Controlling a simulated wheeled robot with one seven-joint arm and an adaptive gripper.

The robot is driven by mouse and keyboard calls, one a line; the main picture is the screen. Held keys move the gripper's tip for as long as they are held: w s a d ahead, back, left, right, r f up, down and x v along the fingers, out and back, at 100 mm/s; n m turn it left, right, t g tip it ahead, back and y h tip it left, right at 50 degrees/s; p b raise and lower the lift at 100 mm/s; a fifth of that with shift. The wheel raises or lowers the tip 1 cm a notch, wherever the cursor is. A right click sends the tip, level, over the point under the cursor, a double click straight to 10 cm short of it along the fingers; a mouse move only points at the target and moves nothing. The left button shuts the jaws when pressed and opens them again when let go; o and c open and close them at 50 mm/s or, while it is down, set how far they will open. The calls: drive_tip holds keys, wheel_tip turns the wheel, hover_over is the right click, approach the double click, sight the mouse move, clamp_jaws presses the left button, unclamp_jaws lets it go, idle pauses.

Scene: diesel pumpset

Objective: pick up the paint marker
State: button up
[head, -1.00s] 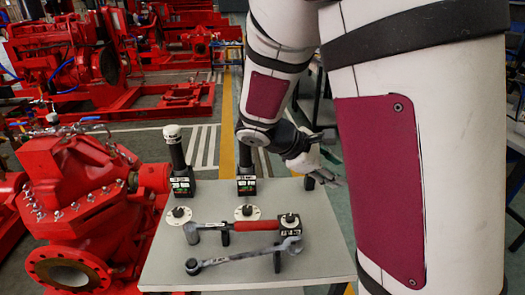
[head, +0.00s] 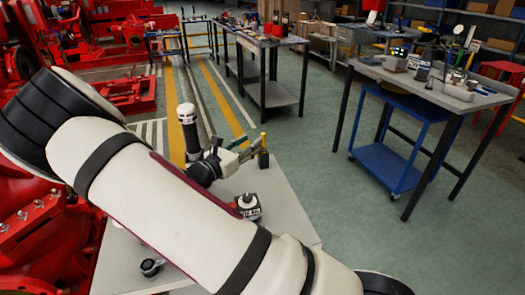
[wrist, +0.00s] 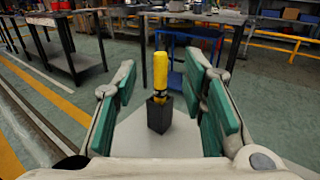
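The paint marker looks to be the yellow upright stick (wrist: 160,72) in the wrist view, standing in a small black square holder (wrist: 159,113) on the grey table. It also shows in the head view as a yellow tip (head: 263,140) near the table's far right corner. My gripper (wrist: 165,85) is open, with its green-padded fingers to the left and right of the marker in the picture and clear space on both sides. In the head view my gripper (head: 243,150) is just left of the marker. The marker's lower end is hidden in the holder.
Green floor is open to the right, before a blue cart (head: 392,150).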

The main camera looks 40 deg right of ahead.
sight(263, 151)
drive_tip(key=shift+w+d+f+b, duration=0.1)
drive_tip(key=shift+w+d+f, duration=0.3)
drive_tip(key=shift+d, duration=0.8)
drive_tip(key=shift+w+d+f+b, duration=0.15)
drive_tip(key=shift+w+d+f, duration=0.2)
drive_tip(key=shift+d, duration=0.85)
drive_tip(key=shift+w+d+f+b, duration=0.1)
drive_tip(key=shift+w+d+f, duration=0.3)
drive_tip(key=shift+d, duration=0.8)
drive_tip(key=shift+s, duration=0.15)
clamp_jaws()
